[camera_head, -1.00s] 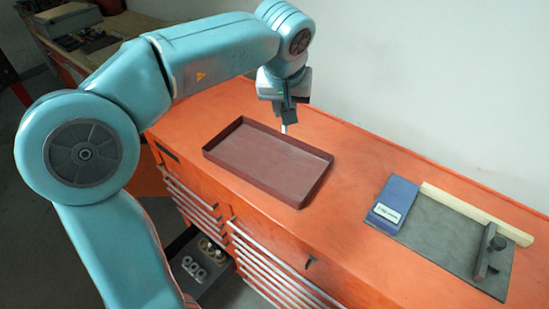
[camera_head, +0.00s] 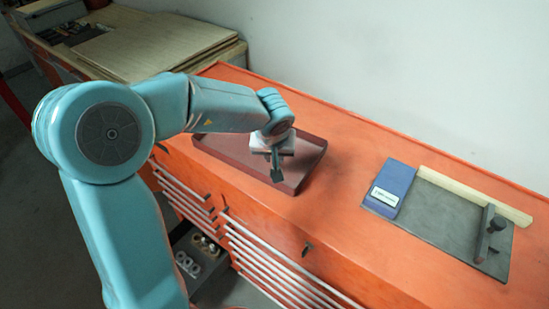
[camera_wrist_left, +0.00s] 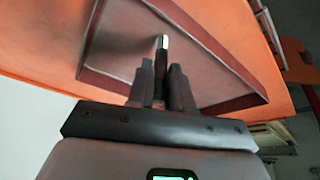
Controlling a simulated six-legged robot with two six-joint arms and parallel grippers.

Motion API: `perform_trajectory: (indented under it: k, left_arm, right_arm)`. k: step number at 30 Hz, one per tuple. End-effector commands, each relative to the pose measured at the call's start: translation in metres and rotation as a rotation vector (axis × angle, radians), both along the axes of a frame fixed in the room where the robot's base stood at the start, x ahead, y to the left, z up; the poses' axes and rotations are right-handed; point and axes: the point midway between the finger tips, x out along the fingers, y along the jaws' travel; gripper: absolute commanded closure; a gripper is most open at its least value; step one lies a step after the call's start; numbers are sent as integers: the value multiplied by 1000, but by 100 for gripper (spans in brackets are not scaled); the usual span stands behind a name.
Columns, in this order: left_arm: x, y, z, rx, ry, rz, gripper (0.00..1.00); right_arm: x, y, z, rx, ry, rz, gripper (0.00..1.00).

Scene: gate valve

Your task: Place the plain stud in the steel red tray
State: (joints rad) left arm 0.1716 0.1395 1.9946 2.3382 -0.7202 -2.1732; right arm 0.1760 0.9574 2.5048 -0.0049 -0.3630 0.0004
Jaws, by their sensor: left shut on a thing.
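The steel red tray (camera_head: 308,152) lies on the orange cabinet top, partly hidden by my left arm in the head view. My left gripper (camera_head: 276,176) is over the front right part of the tray and points down. In the left wrist view, my left gripper (camera_wrist_left: 160,85) is shut on the plain stud (camera_wrist_left: 162,43), a slim silvery rod that sticks out past the fingertips. The tray (camera_wrist_left: 205,62) fills the area behind the stud there. I cannot tell whether the stud touches the tray floor. The stud is not visible in the head view. My right gripper is not in view.
A grey mat (camera_head: 440,222) with a blue box (camera_head: 390,188), a pale wooden strip (camera_head: 475,195) and a dark tool (camera_head: 487,235) lies to the right on the cabinet top (camera_head: 345,215). The top between tray and mat is clear. A wall stands behind.

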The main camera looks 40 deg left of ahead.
Motion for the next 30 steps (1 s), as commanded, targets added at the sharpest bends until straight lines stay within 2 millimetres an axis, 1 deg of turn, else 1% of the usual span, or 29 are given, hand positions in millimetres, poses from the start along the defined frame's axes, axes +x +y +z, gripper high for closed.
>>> perform_trajectory:
  k: [1,8,12,13,15,23,25,29,30]
  left_arm:
    - [0,0,-8,0,0,-1,100]
    - [1,0,-7,0,-2,0,100]
    - [0,0,-10,0,0,0,100]
    - [0,0,-11,0,0,0,73]
    - [1,0,-11,1,-1,0,54]
    - [0,0,-10,1,-1,0,54]
    - [1,0,-8,0,-4,0,54]
    - [-4,-4,12,1,-5,0,54]
    - [-7,-6,21,1,-6,-1,54]
  right_arm:
    - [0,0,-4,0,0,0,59]
    - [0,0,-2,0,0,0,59]
    - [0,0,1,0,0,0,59]
    - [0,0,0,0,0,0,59]
    - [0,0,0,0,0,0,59]
    - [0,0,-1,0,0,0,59]
    - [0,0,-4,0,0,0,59]
    - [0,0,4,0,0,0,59]
    - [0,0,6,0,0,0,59]
